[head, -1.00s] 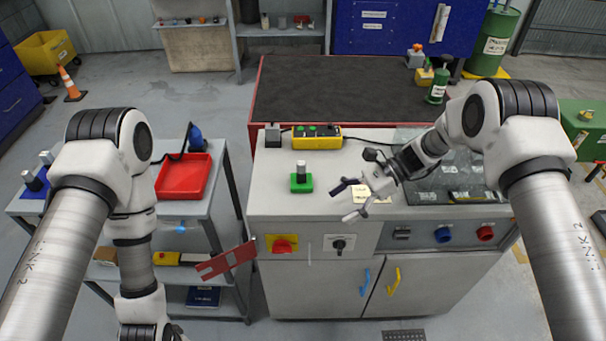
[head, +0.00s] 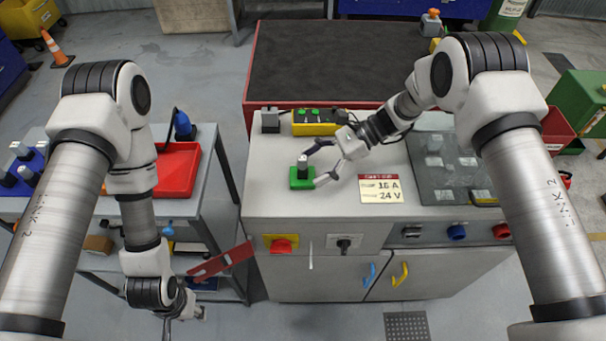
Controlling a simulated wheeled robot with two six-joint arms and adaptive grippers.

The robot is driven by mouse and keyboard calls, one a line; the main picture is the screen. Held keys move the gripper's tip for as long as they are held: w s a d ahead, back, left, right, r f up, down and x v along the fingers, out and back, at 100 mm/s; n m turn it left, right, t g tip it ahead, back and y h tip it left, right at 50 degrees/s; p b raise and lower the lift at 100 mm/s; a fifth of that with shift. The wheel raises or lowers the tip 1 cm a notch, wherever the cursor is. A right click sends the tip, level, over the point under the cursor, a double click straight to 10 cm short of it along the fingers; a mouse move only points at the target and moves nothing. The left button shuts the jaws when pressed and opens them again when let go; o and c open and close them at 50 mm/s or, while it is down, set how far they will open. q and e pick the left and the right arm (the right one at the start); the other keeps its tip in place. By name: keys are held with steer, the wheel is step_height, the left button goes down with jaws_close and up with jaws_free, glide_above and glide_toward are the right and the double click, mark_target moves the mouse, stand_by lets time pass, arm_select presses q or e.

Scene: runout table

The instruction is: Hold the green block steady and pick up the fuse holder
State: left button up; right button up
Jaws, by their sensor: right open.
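The green block (head: 300,184) sits on the light grey cabinet top. The fuse holder (head: 302,162), a small cylinder with a pale top and dark lower part, stands upright in it. Whether a finger touches the holder or the block I cannot tell. My left gripper (head: 186,308) hangs low beside the cart, left of the cabinet, well away from the block. Its fingers are too small and overlapped to read.
A label card (head: 381,189) reading 16 A, 24 V lies right of the block. A yellow box with green buttons (head: 318,122) stands behind. A glassy dark panel (head: 440,165) is at right. The left cart holds a red tray (head: 178,170) and a blue block (head: 27,176) with similar cylinders.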

steer(key=shift+s+a+f, duration=0.1)
steer(key=shift+a+f, duration=0.35)
steer(key=shift+a, duration=0.1)
steer(key=shift+s+a, duration=0.45)
steer(key=shift+s, duration=0.05)
steer(key=shift+w+f, duration=0.1)
steer(key=shift+w, duration=0.1)
steer(key=shift+c, duration=0.4)
steer(key=c, duration=0.6)
